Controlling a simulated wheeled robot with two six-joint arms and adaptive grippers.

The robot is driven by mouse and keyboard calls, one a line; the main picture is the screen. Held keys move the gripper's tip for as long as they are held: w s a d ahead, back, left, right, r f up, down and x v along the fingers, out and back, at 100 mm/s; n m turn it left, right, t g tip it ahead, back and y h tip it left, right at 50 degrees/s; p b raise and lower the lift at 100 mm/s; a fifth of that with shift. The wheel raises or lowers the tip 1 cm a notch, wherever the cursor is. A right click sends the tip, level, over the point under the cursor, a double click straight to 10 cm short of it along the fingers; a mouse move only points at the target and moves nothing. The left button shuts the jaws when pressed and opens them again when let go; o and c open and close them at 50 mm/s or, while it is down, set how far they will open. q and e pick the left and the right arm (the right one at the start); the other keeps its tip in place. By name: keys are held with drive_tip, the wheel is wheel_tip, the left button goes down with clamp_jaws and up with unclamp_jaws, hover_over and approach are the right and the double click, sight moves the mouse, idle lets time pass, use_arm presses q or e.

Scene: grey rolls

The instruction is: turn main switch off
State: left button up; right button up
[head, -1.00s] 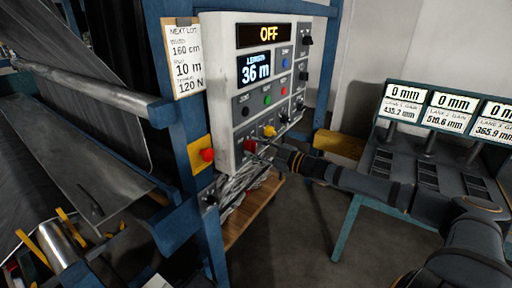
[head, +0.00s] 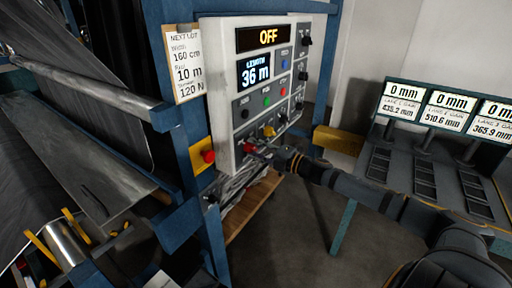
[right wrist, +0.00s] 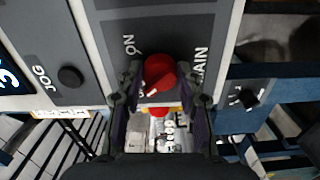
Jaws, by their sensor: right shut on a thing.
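The main switch is a red rotary knob (right wrist: 160,73) on a grey plate marked ON and MAIN in the right wrist view. In the head view the red knob (head: 249,147) sits at the lower front of the white control box (head: 224,105). My right gripper (right wrist: 160,84) is shut on the knob, with a dark finger on each side of it. In the head view the right gripper (head: 259,150) covers part of the knob. My left gripper is not in view.
A red button on a yellow box (head: 203,157) is mounted on the blue post left of the control box. A desk with lane displays (head: 446,112) stands at the right.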

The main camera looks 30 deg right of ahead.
drive_tip(key=shift+n, duration=0.6)
drive_tip(key=o, duration=1.2)
